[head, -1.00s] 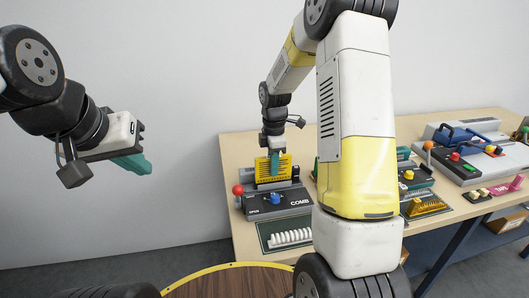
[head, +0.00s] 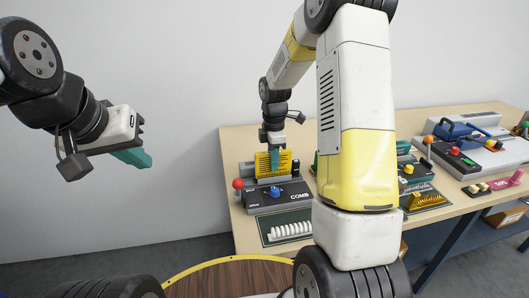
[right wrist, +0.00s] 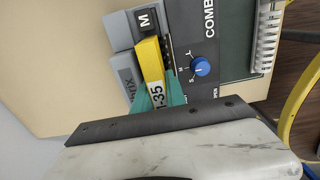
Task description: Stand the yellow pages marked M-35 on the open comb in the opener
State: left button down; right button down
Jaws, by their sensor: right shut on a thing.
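The yellow pages (head: 262,164) stand upright at the back of the grey comb opener (head: 279,196) in the head view. My right gripper (head: 275,160) comes down from above and is shut on the yellow pages. In the right wrist view the pages (right wrist: 150,57) lie between the teal fingers, with a label ending in "-35" partly covered. Their lower edge is beside a row of dark teeth (right wrist: 168,52) on the opener; I cannot tell whether they touch. My left gripper (head: 133,157) hangs far left in the air, away from the table, seen side-on.
The opener has a blue knob (head: 275,191) and a red-balled lever (head: 238,184). A tray with a white comb (head: 292,229) lies in front. Further machines (head: 470,152) stand on the right of the table (head: 237,140). My right arm hides the table's middle.

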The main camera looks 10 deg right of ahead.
jog(key=shift+f, duration=0.6)
dwell(0.5)
jog(key=c, duration=1.6)
grip_release()
jog(key=shift+c, duration=0.2)
jog(key=shift+r, duration=0.1)
jog(key=shift+r, duration=5.45)
jog(key=s+r+m+t, duration=0.3)
jog(key=s+r+m, duration=0.4)
jog(key=s+r, duration=0.3)
jog(key=s+a+r+m+t+y, duration=0.2)
jog(key=s+m+t, duration=0.1)
jog(key=s+m, duration=0.7)
jog(key=s, duration=0.4)
jog(key=shift+s+r+m, duration=0.15)
jog(key=shift+m, duration=0.25)
